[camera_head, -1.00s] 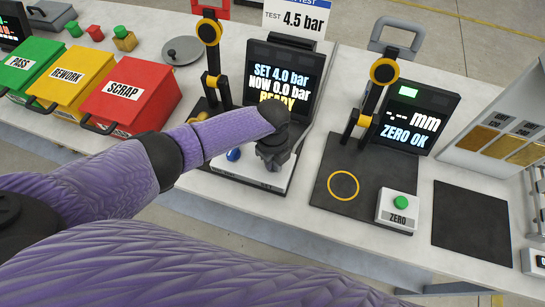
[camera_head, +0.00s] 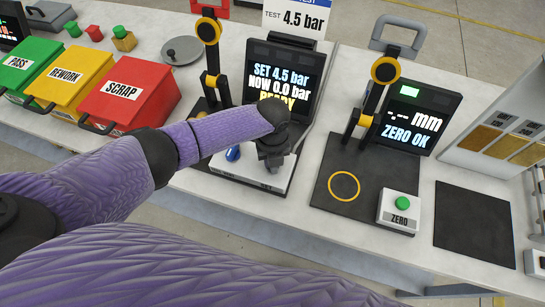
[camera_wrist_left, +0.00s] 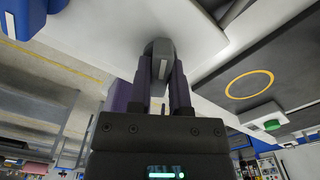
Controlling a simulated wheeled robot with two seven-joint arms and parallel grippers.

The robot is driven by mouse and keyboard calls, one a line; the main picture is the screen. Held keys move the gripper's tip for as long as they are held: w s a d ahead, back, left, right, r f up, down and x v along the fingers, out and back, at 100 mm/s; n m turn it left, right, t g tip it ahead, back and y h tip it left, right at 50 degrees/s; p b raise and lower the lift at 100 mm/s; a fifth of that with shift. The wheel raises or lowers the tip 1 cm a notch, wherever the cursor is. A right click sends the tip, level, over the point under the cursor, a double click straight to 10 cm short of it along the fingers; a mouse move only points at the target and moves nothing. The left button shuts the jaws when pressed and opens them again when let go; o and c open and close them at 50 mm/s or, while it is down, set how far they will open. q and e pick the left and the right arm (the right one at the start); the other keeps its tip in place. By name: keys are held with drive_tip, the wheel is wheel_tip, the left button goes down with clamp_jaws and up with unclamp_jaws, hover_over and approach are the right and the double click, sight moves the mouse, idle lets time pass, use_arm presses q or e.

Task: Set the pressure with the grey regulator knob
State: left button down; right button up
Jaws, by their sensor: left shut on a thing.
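The grey regulator knob (camera_wrist_left: 158,47) shows in the left wrist view, with a pale mark on its face. My left gripper (camera_wrist_left: 163,72) is shut on it, one finger on each side. In the head view my left gripper (camera_head: 272,158) reaches down at the front of the white pressure station (camera_head: 232,170) and hides the knob there. The station's screen (camera_head: 279,80) reads SET 4.5 bar, NOW 0.0 bar and READY, its lowest line partly covered. The test card (camera_head: 298,17) above it reads 4.5 bar. My right gripper is not in view.
The red SCRAP bin (camera_head: 128,93) and other bins stand left. A dark mat (camera_head: 473,222) at right is bare.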

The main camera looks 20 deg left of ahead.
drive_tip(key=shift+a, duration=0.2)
use_arm(q)
drive_tip(key=c, duration=0.8)
unclamp_jaws()
drive_tip(key=shift+o, duration=1.2)
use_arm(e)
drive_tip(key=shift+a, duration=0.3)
use_arm(q)
wheel_tip(320, 180, up, 10)
drive_tip(key=p, duration=0.2)
drive_tip(key=shift+p, duration=0.3)
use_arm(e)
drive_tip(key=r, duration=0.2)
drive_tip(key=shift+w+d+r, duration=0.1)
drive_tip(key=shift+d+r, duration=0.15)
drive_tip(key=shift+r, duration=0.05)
use_arm(q)
drive_tip(key=shift+d, duration=0.1)
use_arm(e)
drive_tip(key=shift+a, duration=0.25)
